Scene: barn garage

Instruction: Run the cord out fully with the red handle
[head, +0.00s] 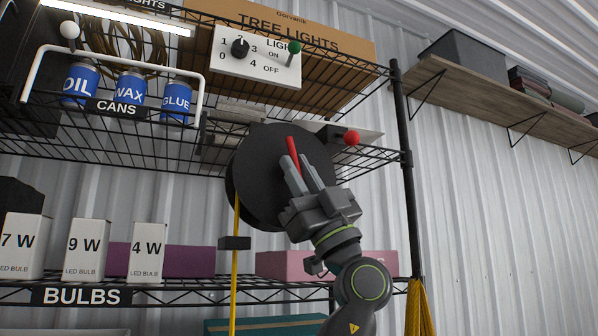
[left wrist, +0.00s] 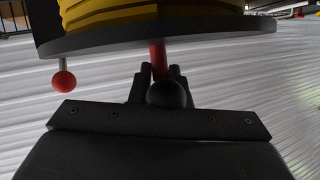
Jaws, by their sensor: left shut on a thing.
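A black cord reel (head: 250,180) is mounted at the shelf, with its round face toward me. Its red handle (head: 293,147) sticks out from the face. My left gripper (head: 300,172) is shut on this handle, and the jaws hide part of it. In the left wrist view the handle (left wrist: 157,58) runs between the fingers from the reel's flange (left wrist: 200,32). Several turns of yellow cord (left wrist: 140,12) are on the drum there. The yellow cord (head: 234,285) hangs straight down from the reel's left side, passing a small black block (head: 235,243). My right gripper is not in view.
A red ball knob (head: 351,138) on a stalk stands right of the reel. A light switch panel (head: 256,62) and labelled cans (head: 130,88) are above. Bulb boxes (head: 86,250) stand at lower left, a pink box (head: 350,263) behind my arm. A black shelf post (head: 408,190) is at right.

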